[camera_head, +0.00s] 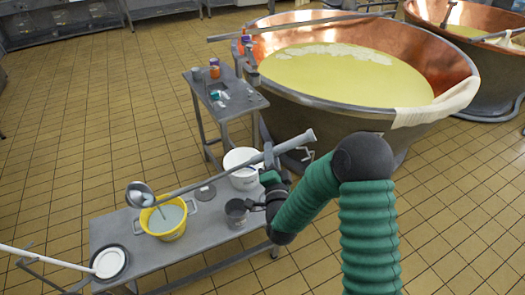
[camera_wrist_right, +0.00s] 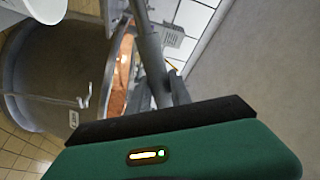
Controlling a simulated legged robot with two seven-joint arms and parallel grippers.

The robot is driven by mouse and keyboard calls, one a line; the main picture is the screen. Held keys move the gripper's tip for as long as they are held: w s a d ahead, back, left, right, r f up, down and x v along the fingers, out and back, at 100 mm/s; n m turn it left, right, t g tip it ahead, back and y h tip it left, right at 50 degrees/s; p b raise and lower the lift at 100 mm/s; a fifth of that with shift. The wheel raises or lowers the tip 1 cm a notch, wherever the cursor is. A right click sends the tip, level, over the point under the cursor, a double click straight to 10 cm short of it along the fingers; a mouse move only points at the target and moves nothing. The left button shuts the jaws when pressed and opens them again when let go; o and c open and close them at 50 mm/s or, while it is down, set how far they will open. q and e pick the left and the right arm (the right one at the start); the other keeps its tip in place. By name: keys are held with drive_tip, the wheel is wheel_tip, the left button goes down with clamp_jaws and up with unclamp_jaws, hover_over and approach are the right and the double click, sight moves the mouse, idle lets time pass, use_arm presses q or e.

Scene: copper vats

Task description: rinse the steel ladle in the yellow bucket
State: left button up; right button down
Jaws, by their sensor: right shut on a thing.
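The steel ladle (camera_head: 205,182) is held in my right gripper (camera_head: 269,170), which is shut on its long handle. The handle runs from upper right down to the bowl (camera_head: 139,194) at lower left. The bowl is in the air at the upper-left rim of the yellow bucket (camera_head: 167,234), overlapping it in the picture; the exact height cannot be told. The bucket stands on a low grey bench and holds pale, cloudy liquid. In the right wrist view, the grey handle (camera_wrist_right: 150,50) rises past the green gripper body. My left gripper is not in view.
The low bench (camera_head: 195,250) also holds a white bucket (camera_head: 242,160), a grey metal pot (camera_head: 236,211) and a white disc-ended tool (camera_head: 108,263). A small side table (camera_head: 238,101) with bottles stands behind. A large copper vat (camera_head: 440,68) of yellow liquid is at the back right.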

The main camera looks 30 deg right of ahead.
drive_tip(key=s+d+f+m+b, duration=0.1)
drive_tip(key=d+f+m+b, duration=0.2)
drive_tip(key=f+b, duration=0.65)
drive_tip(key=s+d+f+m+b, duration=0.1)
drive_tip(key=d+f+m+b, duration=0.25)
drive_tip(key=f+b, duration=0.65)
wheel_tip(320, 180, down, 17)
drive_tip(key=w+a+m+g+b, duration=0.1)
drive_tip(key=a+m+b, duration=0.2)
drive_tip(key=b, duration=0.3)
drive_tip(key=shift+f+b, duration=0.15)
drive_tip(key=shift+b, duration=0.2)
drive_tip(key=shift+d+m, duration=0.1)
drive_tip(key=shift+m, duration=0.15)
